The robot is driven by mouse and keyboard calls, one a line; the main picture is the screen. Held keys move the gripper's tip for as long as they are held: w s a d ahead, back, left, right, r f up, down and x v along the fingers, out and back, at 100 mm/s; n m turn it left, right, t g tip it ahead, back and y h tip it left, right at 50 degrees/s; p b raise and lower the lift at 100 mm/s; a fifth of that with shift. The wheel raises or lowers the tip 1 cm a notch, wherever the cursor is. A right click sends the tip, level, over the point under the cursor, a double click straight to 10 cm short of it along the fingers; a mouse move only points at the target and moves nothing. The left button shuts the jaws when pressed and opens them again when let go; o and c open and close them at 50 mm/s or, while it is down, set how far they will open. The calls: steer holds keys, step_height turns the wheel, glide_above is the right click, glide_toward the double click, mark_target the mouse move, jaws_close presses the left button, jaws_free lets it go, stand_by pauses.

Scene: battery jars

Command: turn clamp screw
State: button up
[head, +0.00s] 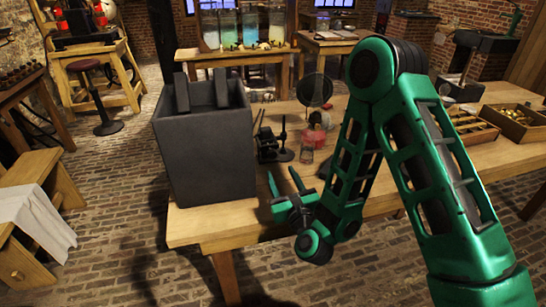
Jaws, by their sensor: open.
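My gripper (284,180) is open and empty, with two thin green fingers pointing up and away from me. It is at the front edge of the wooden table (205,226). Beyond the fingertips stands a small dark metal apparatus (268,146) with upright parts, next to a thin dark stand (283,152). I cannot make out a clamp screw for certain; these parts are too small and dark. The gripper looks apart from them.
A large dark grey box (205,145) with two upright slabs stands left of my gripper. A glass jar (307,155), a red item (316,136) and a round dark disc (314,90) are behind. Wooden trays (519,127) lie right.

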mark_target(273, 156)
steer(key=shift+r+m, duration=0.15)
steer(key=shift+m, duration=0.55)
steer(key=shift+w, duration=0.25)
steer(key=x, duration=0.8)
steer(key=shift+w, duration=0.3)
steer(key=shift+x, duration=1)
steer(key=shift+a, duration=0.1)
steer(key=c, duration=1.1)
